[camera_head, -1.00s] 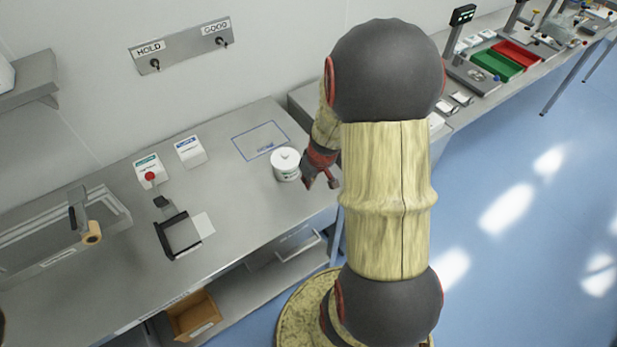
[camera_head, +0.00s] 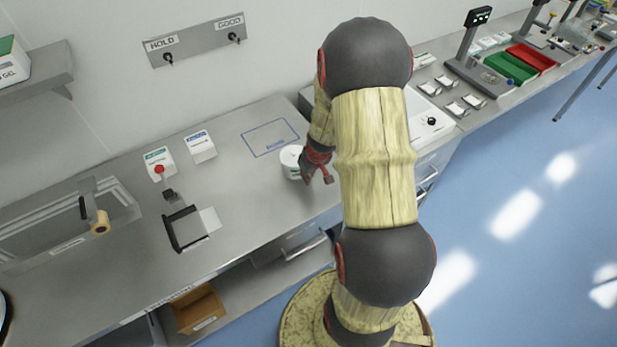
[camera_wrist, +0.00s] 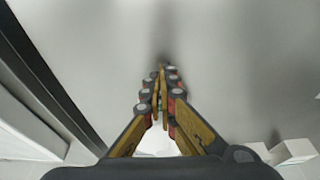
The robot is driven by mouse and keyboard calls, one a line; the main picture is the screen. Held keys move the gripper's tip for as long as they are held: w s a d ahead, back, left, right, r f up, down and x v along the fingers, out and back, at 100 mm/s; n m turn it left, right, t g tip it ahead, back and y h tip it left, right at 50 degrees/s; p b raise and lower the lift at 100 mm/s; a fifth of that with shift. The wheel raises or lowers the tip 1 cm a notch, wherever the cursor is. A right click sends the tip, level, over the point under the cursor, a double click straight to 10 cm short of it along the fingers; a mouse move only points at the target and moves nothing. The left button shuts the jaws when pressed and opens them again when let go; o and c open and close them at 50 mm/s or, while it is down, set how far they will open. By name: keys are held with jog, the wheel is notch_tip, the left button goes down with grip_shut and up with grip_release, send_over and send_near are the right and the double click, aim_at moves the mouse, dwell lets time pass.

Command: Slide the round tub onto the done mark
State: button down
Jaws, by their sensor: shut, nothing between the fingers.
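The round tub (camera_head: 290,160) is white with a lid and stands upright on the steel bench. The done mark is a blue outlined rectangle (camera_head: 270,138) on the bench, with small lettering along its near edge. The tub is just outside the mark, off its near right corner. My gripper (camera_head: 318,178) is beside the tub on its right and overlaps its edge in the head view; I cannot tell whether they touch. In the wrist view my gripper (camera_wrist: 160,75) has its fingers together over bare steel. A white patch below the fingers there is mostly hidden.
A black frame (camera_head: 185,230) lies nearer the front edge. A HOLD and GOOD hook plate (camera_head: 196,43) is on the wall.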

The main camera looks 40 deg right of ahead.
jog(key=w+d, duration=0.1)
jog(key=w, duration=0.5)
jog(key=w+d, duration=0.2)
jog(key=w, duration=0.5)
jog(key=w+d, duration=0.1)
jog(key=w, duration=0.5)
jog(key=shift+w+d+p, duration=0.3)
jog(key=shift+w, duration=0.1)
jog(key=shift+s, duration=0.1)
